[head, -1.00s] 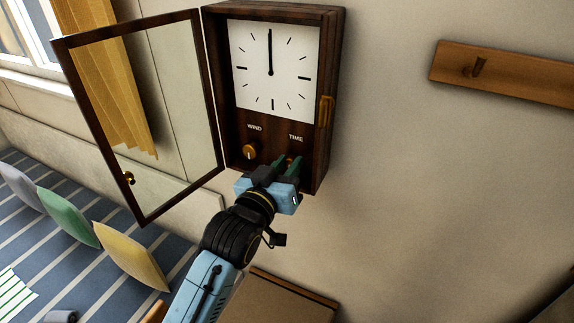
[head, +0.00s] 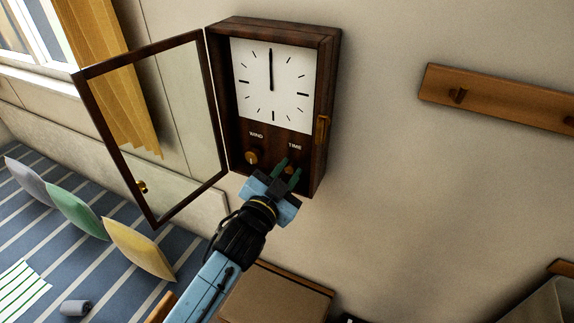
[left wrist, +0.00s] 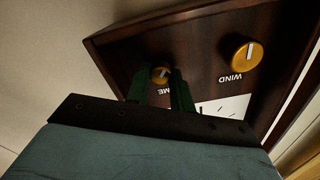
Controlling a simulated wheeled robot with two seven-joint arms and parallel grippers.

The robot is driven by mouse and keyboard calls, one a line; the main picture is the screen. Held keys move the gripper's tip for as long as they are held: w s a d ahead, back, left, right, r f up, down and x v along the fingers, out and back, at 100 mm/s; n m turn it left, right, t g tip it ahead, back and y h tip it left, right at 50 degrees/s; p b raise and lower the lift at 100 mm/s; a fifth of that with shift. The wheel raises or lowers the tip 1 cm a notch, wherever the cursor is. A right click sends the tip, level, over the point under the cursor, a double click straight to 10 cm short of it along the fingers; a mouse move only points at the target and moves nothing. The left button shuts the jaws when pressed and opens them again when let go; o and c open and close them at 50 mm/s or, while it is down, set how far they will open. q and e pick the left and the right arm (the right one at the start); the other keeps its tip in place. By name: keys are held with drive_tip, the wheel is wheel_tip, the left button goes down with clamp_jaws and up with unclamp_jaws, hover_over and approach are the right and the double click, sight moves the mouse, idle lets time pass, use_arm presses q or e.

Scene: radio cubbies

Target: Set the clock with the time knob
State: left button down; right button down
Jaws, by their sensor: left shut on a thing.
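The wall clock (head: 283,137) has a dark wooden case and a white face (head: 271,84). Its dark hand or hands point straight up at the 12 mark; I cannot separate two hands. The orange TIME knob (head: 290,169) is at the lower right under its label, partly hidden by my fingers. My left gripper (head: 287,176) is shut on the TIME knob, with green fingers on either side of it. In the left wrist view the knob (left wrist: 160,74) shows between the fingers. The WIND knob (head: 253,157) is to the left, apart from the gripper. My right gripper is out of view.
The clock's glass door (head: 160,130) stands swung open to the left. A wooden peg rail (head: 500,100) is on the wall at right. Pillows (head: 140,247) lie on a striped surface at lower left. A brown box-like piece (head: 275,295) stands below.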

use_arm(q)
drive_tip(key=shift+m+p, duration=0.4)
drive_tip(key=shift+m, duration=0.6)
drive_tip(key=c, duration=1.2)
unclamp_jaws()
drive_tip(key=v, duration=1.3)
drive_tip(key=shift+s+b, duration=0.2)
drive_tip(key=shift+b, duration=0.15)
drive_tip(key=shift+f, duration=0.1)
